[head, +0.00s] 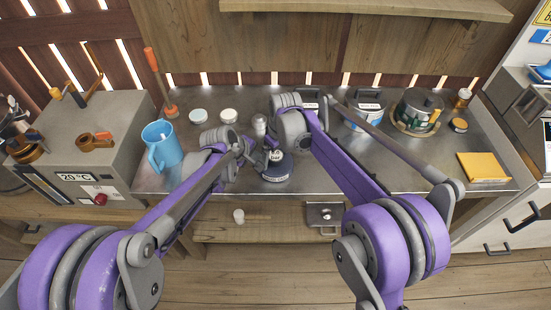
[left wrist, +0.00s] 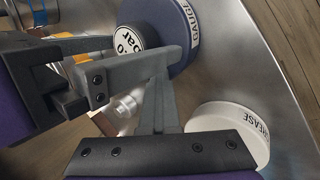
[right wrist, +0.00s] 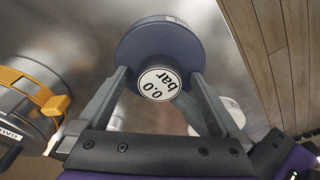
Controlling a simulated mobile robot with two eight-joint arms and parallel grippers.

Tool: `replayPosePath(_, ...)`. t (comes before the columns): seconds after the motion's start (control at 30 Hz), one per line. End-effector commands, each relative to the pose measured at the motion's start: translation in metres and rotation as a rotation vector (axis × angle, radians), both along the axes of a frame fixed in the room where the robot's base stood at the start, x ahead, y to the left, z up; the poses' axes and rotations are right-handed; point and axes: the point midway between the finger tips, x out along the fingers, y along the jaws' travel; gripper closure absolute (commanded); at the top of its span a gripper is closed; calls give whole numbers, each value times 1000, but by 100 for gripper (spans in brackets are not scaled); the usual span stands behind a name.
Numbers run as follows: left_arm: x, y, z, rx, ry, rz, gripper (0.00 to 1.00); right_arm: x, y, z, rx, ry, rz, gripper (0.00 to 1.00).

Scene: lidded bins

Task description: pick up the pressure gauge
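The pressure gauge (head: 276,172) stands upright on the metal worktop, a dark blue round body with a white "0.0 bar" dial on top. It also shows in the left wrist view (left wrist: 180,22) and in the right wrist view (right wrist: 155,45). My right gripper (right wrist: 160,72) is open over it, one finger on each side of the dial, with narrow gaps between fingers and dial. My left gripper (left wrist: 160,80) is beside the gauge with its fingers together; its tips are hidden behind a right finger, and nothing shows held in it.
A white grease jar (left wrist: 230,125) stands close to the gauge. A grey box (head: 75,150) is at the left. The worktop's front edge is near.

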Motion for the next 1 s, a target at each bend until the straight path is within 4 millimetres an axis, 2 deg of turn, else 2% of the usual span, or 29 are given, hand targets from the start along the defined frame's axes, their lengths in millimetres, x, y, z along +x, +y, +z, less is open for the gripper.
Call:
replayPosePath(0.03, -1, 0, -1, -1, 2, -1, 100, 0, 0, -1, -1, 1, 0, 9)
replayPosePath(0.07, -1, 0, -1, -1, 2, -1, 100, 0, 0, -1, -1, 1, 0, 14)
replayPosePath(0.5, -1, 0, -1, 0, 1, -1, 100, 0, 0, -2, -1, 1, 0, 92)
replayPosePath(0.77, 0, 0, -1, 0, 1, -1, 100, 0, 0, 1, -1, 1, 0, 92)
replayPosePath(0.87, 0, 0, -1, 0, 1, -1, 100, 0, 0, 13, -1, 1, 0, 92)
replayPosePath(1.0, 0, 0, -1, 0, 1, -1, 100, 0, 0, 41, -1, 1, 0, 92)
